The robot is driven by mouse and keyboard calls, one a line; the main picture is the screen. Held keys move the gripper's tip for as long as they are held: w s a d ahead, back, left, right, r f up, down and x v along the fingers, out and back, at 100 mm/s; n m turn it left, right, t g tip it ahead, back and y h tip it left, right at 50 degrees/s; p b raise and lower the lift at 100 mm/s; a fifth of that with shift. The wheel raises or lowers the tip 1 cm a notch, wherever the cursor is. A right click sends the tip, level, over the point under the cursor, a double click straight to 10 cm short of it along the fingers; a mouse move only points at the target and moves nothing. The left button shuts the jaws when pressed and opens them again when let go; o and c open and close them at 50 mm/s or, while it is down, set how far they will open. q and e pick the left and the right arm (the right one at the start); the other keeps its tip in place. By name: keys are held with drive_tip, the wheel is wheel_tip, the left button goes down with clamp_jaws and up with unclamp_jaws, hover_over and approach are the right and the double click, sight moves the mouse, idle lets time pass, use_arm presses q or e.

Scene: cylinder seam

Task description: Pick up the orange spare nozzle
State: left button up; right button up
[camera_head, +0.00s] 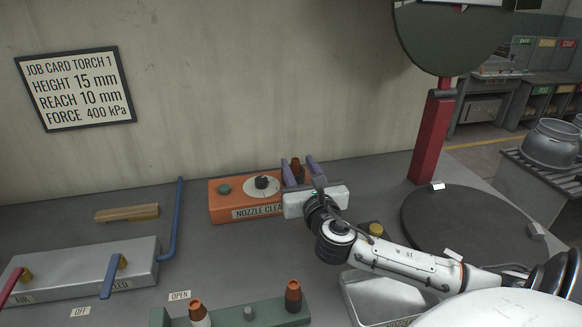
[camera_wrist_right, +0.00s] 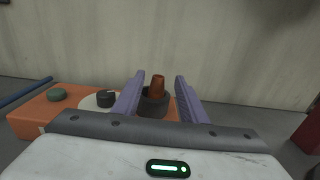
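An orange-brown nozzle (camera_wrist_right: 158,86) stands upright in a dark round holder (camera_wrist_right: 153,102) at the right end of the orange nozzle cleaner box (camera_wrist_right: 30,118). In the head view this nozzle (camera_head: 296,166) shows between the purple fingers of my right gripper (camera_head: 300,172). In the right wrist view the right gripper (camera_wrist_right: 155,97) is open, with one finger on each side of the nozzle and gaps to both. Two more orange-brown nozzles, one left (camera_head: 196,309) and one right (camera_head: 293,293), stand on a green block (camera_head: 265,314) at the front. My left gripper is not in view.
A grey valve box (camera_head: 140,262) with red and blue levers is at the left. A wooden-backed brush (camera_head: 128,213) lies behind it. A dark round plate (camera_head: 425,212), a red post (camera_head: 431,135) and a metal tray (camera_head: 365,290) are at the right. The wall is close behind.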

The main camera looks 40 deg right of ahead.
sight(294, 159)
drive_tip(key=x, duration=0.6)
drive_tip(key=shift+w+p, duration=0.3)
drive_tip(key=shift+r, duration=0.1)
clamp_jaws()
